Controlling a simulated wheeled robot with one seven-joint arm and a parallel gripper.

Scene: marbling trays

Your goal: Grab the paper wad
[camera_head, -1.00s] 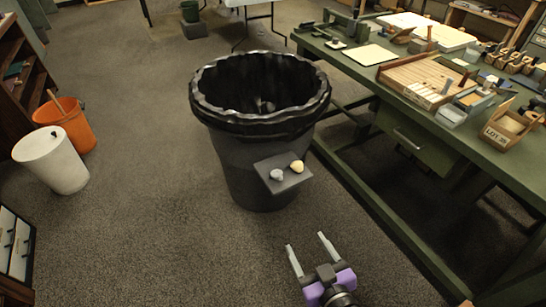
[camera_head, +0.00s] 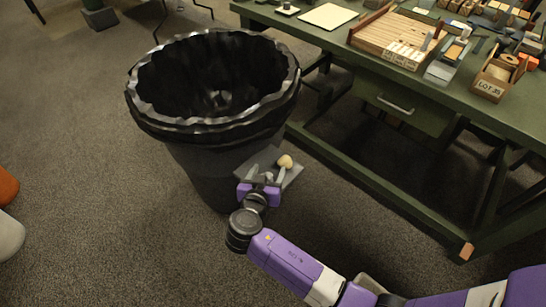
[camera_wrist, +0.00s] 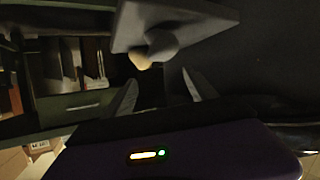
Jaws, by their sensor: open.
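A small grey ledge (camera_head: 294,174) juts from the front of the large black bin. A pale grey-white lump (camera_wrist: 163,45), likely the paper wad, and a yellowish lump (camera_head: 285,161) sit on it close together. The yellowish lump also shows in the wrist view (camera_wrist: 140,60). My gripper (camera_head: 266,173) is at the ledge's near side, open, with its fingers pointing at the lumps. In the head view it largely hides the grey-white lump. In the wrist view both lumps are just beyond the open fingertips (camera_wrist: 159,80), with no visible contact.
The black bin (camera_head: 215,135) with a lined, wavy rim stands right behind the ledge. A green workbench (camera_head: 430,85) with trays and tools is to the right. Orange and white buckets show at the left edge. The carpet (camera_head: 110,230) at front left is clear.

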